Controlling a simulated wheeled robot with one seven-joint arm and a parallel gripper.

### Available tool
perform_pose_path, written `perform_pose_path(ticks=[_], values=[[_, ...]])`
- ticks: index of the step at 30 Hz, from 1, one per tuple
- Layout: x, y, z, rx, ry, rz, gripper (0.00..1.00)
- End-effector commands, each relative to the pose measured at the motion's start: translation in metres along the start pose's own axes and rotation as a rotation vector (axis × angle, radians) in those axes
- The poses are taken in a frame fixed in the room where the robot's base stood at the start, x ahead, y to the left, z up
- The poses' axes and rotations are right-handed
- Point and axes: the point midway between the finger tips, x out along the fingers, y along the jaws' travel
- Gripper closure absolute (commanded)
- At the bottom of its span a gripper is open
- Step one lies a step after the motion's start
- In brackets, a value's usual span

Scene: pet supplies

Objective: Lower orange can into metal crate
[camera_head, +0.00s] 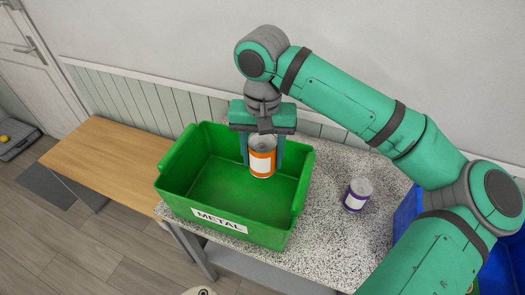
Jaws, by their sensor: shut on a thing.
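The orange can (262,164) has an orange and white label and a bare metal top, and it is upright. My gripper (263,153) points down from above and is shut on the can, with one finger on each side. The metal crate (175,203) is a green open bin with a white "METAL" label on its front. The can shows over the crate's inside, toward the back right. I cannot tell whether its base touches the crate floor. The crate's visible floor is otherwise empty.
A purple-labelled can (357,194) stands on the speckled counter (330,238), right of the crate. A blue bin (406,218) is partly hidden behind my arm at the right. A wooden table (105,160) adjoins on the left, its top clear. A wall runs close behind.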

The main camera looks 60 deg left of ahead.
Motion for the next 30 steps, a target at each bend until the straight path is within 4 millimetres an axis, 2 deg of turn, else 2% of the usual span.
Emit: perform_pose_path(ticks=[30], values=[[0.044,0.0,0.0,0.0,0.0,0.0,0.72]])
